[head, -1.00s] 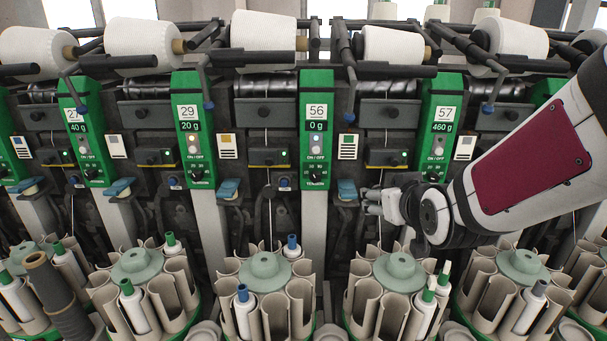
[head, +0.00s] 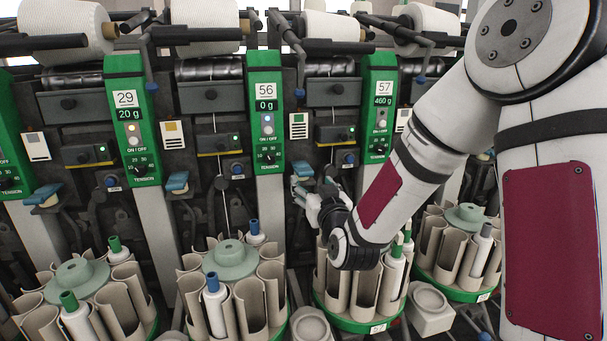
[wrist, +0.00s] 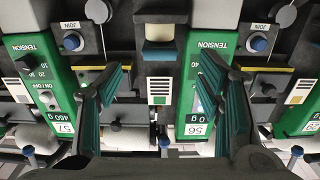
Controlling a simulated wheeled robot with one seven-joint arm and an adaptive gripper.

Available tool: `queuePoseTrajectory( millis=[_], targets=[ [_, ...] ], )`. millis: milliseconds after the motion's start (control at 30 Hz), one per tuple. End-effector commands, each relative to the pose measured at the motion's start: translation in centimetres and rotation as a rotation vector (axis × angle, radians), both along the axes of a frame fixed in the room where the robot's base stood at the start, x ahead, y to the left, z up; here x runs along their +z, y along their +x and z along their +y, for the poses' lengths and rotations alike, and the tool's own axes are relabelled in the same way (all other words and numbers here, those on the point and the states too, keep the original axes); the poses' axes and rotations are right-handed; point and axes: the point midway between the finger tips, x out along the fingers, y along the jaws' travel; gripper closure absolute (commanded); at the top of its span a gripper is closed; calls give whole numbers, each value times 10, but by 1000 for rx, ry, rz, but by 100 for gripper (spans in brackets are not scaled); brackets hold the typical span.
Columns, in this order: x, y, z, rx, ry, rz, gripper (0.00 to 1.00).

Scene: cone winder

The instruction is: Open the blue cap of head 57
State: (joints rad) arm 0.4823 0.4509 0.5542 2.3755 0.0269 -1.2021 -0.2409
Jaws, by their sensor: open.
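A small blue cap (head: 301,167) with a pale edge sits between the panel of head 56 (head: 265,110) and the panel of head 57 (head: 380,105). My gripper (head: 302,190) is just below this cap in the head view, apart from it as far as I can tell. In the wrist view, which is upside down, the open fingers (wrist: 163,85) are empty, with the 57 panel (wrist: 40,85) at left and the 56 panel (wrist: 205,80) at right. A pale block with a blue-grey part, likely the cap (wrist: 162,48), lies between them near the top.
Round bobbin magazines, one with a pale green hub (head: 230,258), stand below the heads, close under my arm. Another blue cap (head: 177,182) lies left of panel 56. White yarn cones (head: 330,27) and black bars run along the top.

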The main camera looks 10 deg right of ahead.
Motion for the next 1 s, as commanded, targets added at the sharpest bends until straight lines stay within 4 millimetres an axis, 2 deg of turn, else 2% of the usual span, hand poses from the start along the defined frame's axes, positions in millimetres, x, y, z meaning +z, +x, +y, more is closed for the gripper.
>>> queuePoseTrajectory(
  millis=[33, 200, 400, 600, 867, 900, 1000],
  targets=[
    [0, 11, 0, -1, 3, -2, 39],
    [-1, 44, 0, -1, 2, -1, 39],
    [-1, 72, 0, 0, 1, 0, 39],
    [0, 84, 0, 0, 0, 1, 39],
    [0, 85, 0, 0, 0, 1, 39],
    [0, 85, 0, 0, 0, 1, 44],
    [0, 85, 0, 0, 0, 1, 66]
  ],
)
